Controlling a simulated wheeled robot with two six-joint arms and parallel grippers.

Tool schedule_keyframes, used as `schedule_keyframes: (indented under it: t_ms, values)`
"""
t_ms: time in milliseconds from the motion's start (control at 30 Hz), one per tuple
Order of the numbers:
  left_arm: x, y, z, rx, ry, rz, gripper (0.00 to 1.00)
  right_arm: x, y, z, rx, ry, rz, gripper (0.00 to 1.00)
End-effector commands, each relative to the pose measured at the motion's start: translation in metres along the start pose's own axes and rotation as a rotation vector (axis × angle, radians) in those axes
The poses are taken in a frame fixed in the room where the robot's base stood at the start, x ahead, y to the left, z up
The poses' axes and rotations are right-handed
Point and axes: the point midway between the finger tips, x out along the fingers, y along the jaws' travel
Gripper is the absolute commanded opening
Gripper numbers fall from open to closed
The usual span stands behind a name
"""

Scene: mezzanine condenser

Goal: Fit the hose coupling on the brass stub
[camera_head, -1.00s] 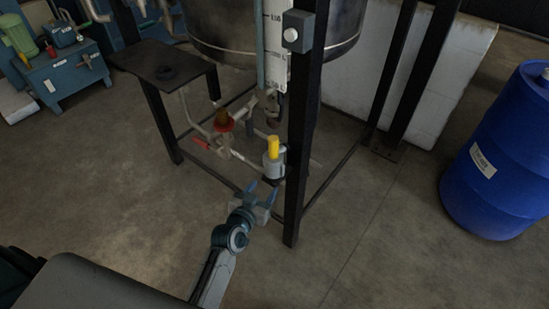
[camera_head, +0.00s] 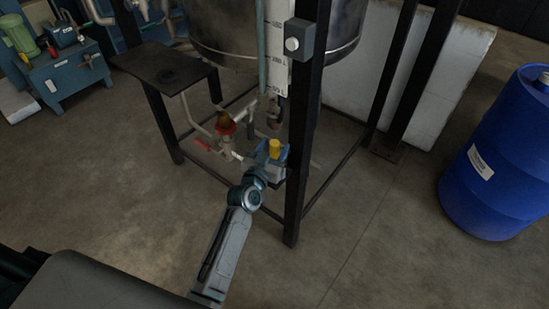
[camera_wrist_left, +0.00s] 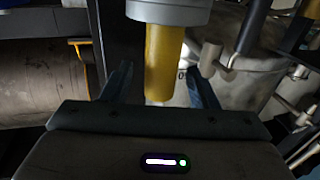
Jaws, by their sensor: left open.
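A yellow cylinder with a grey body, which looks like the hose coupling (camera_head: 275,146), stands upright low beside the black post. In the left wrist view the yellow part (camera_wrist_left: 163,60) hangs from its grey collar (camera_wrist_left: 178,11) between the two fingers. My left gripper (camera_head: 272,153) is open, with one finger on each side of the yellow part and visible gaps. A brownish brass piece with a red collar, likely the brass stub (camera_head: 225,123), stands on the pipework to the left. My right gripper is not in view.
A black frame post (camera_head: 303,130) rises just right of my gripper. A steel tank (camera_head: 220,30) hangs above, and a red valve handle (camera_head: 202,146) is to the left. A blue drum (camera_head: 505,150) stands at right. The floor in front is clear.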

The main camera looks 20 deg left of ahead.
Motion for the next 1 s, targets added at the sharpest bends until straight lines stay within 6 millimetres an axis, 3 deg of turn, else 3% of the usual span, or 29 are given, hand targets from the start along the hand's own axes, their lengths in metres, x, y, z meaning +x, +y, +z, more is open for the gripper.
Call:
schedule_keyframes:
  t_ms: [167,433,700,1000]
  values:
    - [0.02,0.0,-0.001,-0.001,-0.001,-0.001,0.54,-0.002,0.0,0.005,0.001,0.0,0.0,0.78]
    - [0.022,0.0,0.001,0.0,-0.001,-0.001,0.54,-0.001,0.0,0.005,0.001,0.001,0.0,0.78]
    - [0.022,0.0,0.001,-0.001,-0.001,-0.001,0.01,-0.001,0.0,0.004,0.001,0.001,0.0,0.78]
    - [0.022,-0.001,-0.001,-0.001,0.001,-0.002,0.0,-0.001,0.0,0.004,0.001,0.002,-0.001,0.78]
